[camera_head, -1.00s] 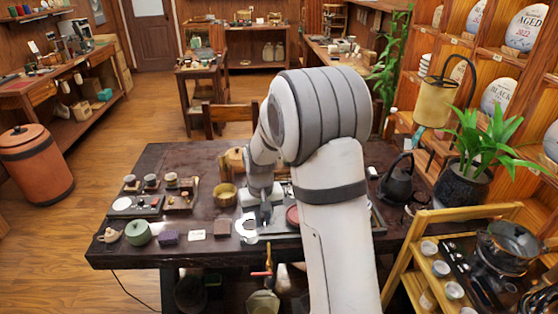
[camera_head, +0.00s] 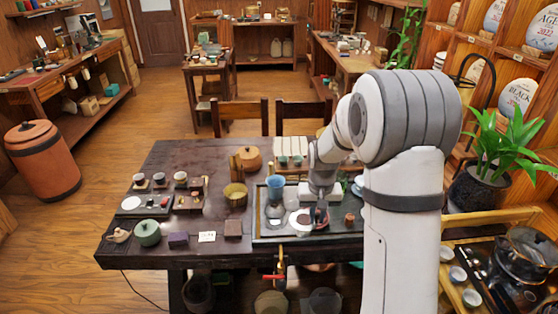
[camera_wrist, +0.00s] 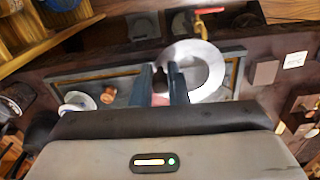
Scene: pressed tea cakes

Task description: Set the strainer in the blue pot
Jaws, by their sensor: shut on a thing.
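My gripper (camera_head: 319,222) is over the tea tray in the head view. In the wrist view its two fingers (camera_wrist: 170,88) are closed on a narrow dark part beside a pale ring with a grey middle, which I take as the strainer (camera_wrist: 198,66). The ring also shows left of the fingers in the head view (camera_head: 300,219). A light blue vessel (camera_head: 275,187) stands on the tray, left of and behind my gripper; I cannot tell whether it is the pot. Something reddish lies beneath the fingers, mostly hidden.
The tray (camera_head: 262,236) lies on the dark table (camera_head: 180,160). A small brown cup (camera_head: 349,217) stands right of my gripper. A brass-coloured bowl (camera_head: 235,194) and a green lidded pot (camera_head: 147,233) stand left. A wooden stand (camera_head: 482,215) is at the right.

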